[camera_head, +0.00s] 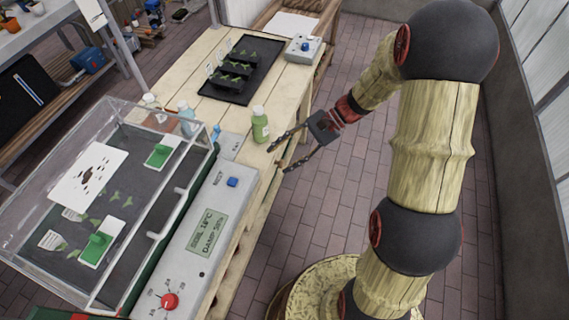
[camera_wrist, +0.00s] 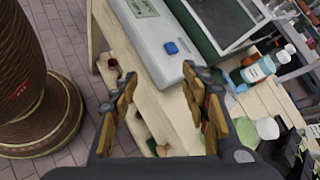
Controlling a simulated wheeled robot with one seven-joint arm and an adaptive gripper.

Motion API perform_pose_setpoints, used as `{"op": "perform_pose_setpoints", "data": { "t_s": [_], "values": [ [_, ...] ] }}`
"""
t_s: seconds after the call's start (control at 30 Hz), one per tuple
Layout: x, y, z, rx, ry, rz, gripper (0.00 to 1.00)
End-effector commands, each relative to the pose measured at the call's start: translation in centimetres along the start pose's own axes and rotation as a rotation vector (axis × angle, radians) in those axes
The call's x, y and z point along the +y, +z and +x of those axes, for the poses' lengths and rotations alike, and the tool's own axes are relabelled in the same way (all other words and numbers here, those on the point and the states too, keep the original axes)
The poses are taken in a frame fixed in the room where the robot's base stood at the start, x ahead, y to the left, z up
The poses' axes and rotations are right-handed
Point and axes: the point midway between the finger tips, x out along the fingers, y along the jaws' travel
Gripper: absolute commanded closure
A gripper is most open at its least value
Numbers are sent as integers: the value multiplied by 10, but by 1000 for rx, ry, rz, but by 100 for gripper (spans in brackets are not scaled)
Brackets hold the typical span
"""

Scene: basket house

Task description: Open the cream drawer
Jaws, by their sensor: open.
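I cannot clearly make out a cream drawer in either view. The pale wooden bench (camera_head: 213,60) has its side face turned toward my gripper. In the wrist view the two fingertips (camera_wrist: 158,82) frame the bench side and touch nothing that I can see.
A control box (camera_head: 195,246) with a blue button and red dial stands beside a clear-lidded propagator (camera_head: 60,130).

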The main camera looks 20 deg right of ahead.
Motion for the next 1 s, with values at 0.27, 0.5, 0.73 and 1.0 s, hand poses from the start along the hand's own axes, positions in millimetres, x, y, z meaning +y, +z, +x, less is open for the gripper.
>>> {"op": "perform_pose_setpoints", "data": {
  "t_s": [0.27,0.5,0.73,1.0],
  "values": [
    [4,-100,19,-187,-290,300,54],
    [30,-190,33,-305,-562,532,54],
    [63,-249,45,-361,-757,676,54],
    [69,-267,54,-375,-820,719,54]
  ]
}}
